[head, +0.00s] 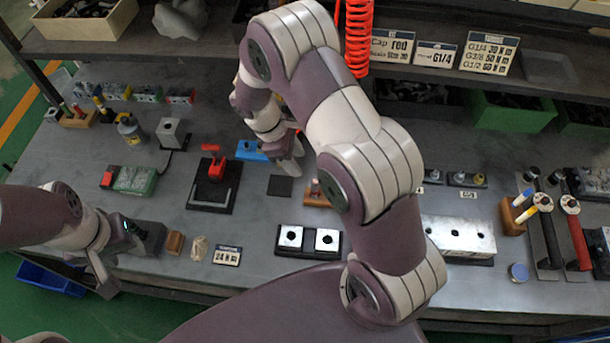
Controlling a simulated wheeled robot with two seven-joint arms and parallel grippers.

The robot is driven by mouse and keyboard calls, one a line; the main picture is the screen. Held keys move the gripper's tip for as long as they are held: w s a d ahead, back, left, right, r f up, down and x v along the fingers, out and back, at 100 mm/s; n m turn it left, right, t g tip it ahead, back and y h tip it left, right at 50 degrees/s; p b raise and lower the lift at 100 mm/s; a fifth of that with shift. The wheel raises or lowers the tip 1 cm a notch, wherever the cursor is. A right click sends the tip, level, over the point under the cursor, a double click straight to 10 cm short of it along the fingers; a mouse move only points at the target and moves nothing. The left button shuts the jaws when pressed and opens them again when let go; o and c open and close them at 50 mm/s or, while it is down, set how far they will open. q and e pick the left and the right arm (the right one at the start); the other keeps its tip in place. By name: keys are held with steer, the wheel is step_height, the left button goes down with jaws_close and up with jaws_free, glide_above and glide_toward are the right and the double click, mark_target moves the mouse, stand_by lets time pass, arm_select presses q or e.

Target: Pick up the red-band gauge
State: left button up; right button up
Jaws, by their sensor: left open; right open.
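A wooden block (317,194) stands mid-table, partly hidden by my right arm. A small upright piece with a reddish part (315,186) stands in it. Another wooden block (78,119) at the far left holds small upright pieces, one with a reddish part (77,110). At this size I cannot tell which piece is the red-band gauge. My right gripper (287,160) is open above the table, right of a blue fixture (250,150) and behind a dark square pad (280,186). My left gripper (115,262) is open at the table's front left edge.
A red-topped valve (217,168) on a black plate and a green box (134,180) stand left of centre. Black-based blocks (308,240) sit in front. A red coiled hose (359,35) hangs at the back. Wooden block (513,215) holds markers at the right.

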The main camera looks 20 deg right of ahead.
mark_target(315, 190)
steer(key=p+x, duration=0.1)
steer(key=x, duration=0.6)
steer(key=s+p+x, duration=0.1)
steer(key=x, duration=0.2)
steer(key=shift+s+d+p, duration=0.1)
steer(key=shift+d+p, duration=0.15)
steer(key=shift+p, duration=0.05)
steer(key=shift+s+f, duration=0.1)
steer(key=shift+f, duration=0.15)
steer(key=shift+w+d+f, duration=0.15)
steer(key=shift+w, duration=0.05)
jaws_close()
arm_select(q)
step_height(315, 190, up, 3)
steer(key=shift+d+f, duration=0.1)
